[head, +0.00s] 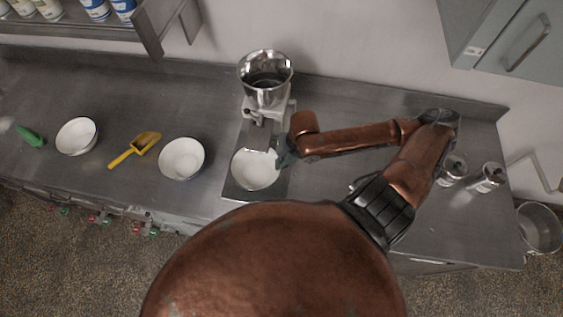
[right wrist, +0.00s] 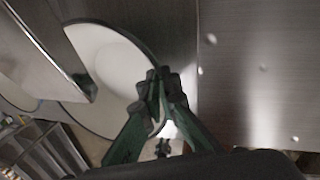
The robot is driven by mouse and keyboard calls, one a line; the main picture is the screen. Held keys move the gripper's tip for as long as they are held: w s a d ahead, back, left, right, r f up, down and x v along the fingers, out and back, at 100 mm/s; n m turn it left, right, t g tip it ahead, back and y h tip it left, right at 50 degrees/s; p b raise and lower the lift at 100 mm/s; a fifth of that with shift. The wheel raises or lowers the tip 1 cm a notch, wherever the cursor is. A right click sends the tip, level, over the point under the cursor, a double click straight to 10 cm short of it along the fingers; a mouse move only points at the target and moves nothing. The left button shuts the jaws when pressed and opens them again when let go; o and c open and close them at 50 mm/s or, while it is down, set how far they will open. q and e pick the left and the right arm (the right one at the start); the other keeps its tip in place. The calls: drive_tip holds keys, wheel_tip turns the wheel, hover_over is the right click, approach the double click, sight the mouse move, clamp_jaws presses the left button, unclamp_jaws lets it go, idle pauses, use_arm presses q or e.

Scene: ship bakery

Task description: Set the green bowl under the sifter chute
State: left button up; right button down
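A bowl (head: 256,172), white inside, stands under the sifter chute (head: 259,135), on the base of the metal sifter (head: 266,80). Its outer colour does not show clearly, so I cannot tell if it is the green one. My right gripper (head: 284,158) is at the bowl's right rim. In the right wrist view, the green fingers (right wrist: 160,84) are closed together on the rim of the bowl (right wrist: 112,55), and part of its wall shows between them. The chute covers part of the bowl's far side. My left gripper is not in view.
Two more bowls, white inside, stand on the steel counter to the left, one near (head: 182,160) and one farther (head: 77,136). A yellow scoop (head: 135,149) lies between them. Metal canisters (head: 487,177) stand at the right, near my right arm. A pot (head: 540,229) is beyond the counter's right end.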

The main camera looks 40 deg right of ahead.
drive_tip(key=w+d+f, duration=0.1)
drive_tip(key=w+d+f+p, duration=0.1)
drive_tip(key=shift+w+d+f, duration=0.2)
drive_tip(key=shift+d+f, duration=0.1)
drive_tip(key=shift+f, duration=0.2)
drive_tip(key=c, duration=2.4)
unclamp_jaws()
drive_tip(key=shift+o, duration=1.2)
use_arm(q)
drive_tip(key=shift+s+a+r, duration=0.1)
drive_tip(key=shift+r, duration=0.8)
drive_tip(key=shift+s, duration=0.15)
